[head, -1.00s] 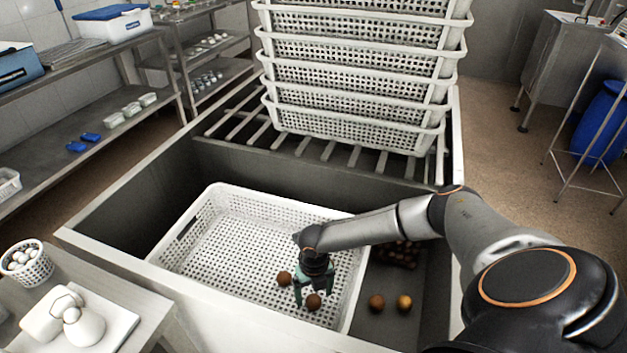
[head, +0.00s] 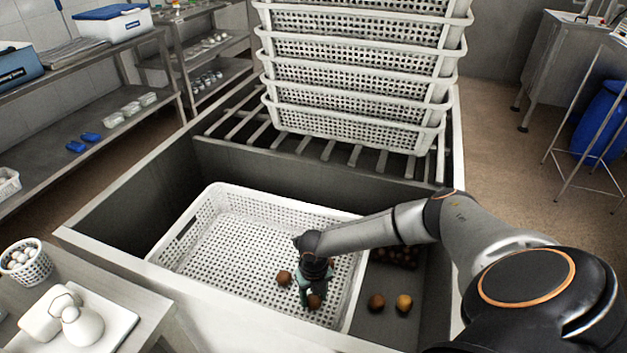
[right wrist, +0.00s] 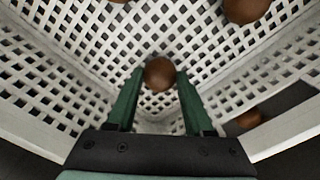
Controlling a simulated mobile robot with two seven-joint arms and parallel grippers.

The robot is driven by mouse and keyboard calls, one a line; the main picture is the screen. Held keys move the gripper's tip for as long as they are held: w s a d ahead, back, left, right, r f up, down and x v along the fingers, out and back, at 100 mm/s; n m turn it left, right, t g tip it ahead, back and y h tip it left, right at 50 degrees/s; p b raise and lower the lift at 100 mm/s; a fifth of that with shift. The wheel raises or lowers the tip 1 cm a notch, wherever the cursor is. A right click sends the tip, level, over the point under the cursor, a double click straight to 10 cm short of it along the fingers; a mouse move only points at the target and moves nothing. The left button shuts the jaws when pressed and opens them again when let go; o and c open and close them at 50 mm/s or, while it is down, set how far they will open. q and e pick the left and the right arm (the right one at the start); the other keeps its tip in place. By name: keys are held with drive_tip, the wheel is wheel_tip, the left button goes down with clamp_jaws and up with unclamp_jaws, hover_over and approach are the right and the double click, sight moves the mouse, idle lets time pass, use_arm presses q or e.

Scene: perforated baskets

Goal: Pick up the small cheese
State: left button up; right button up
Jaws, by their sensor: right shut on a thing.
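My right gripper (head: 313,291) reaches down into the white perforated basket (head: 238,236). It is shut on a small round brown cheese (head: 315,302) near the basket's front right corner. In the right wrist view the cheese (right wrist: 160,73) sits between the green fingertips, over the basket's lattice. Another brown ball (head: 284,278) lies in the basket just to the left of the gripper. My left gripper is not in view.
Two brown balls (head: 376,302) (head: 404,303) lie outside the basket to its right, in the grey trough. More dark balls lie behind my arm. A tall stack of white baskets (head: 355,85) stands behind. White cheeses (head: 83,325) stand on the left table.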

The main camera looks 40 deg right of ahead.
clamp_jaws()
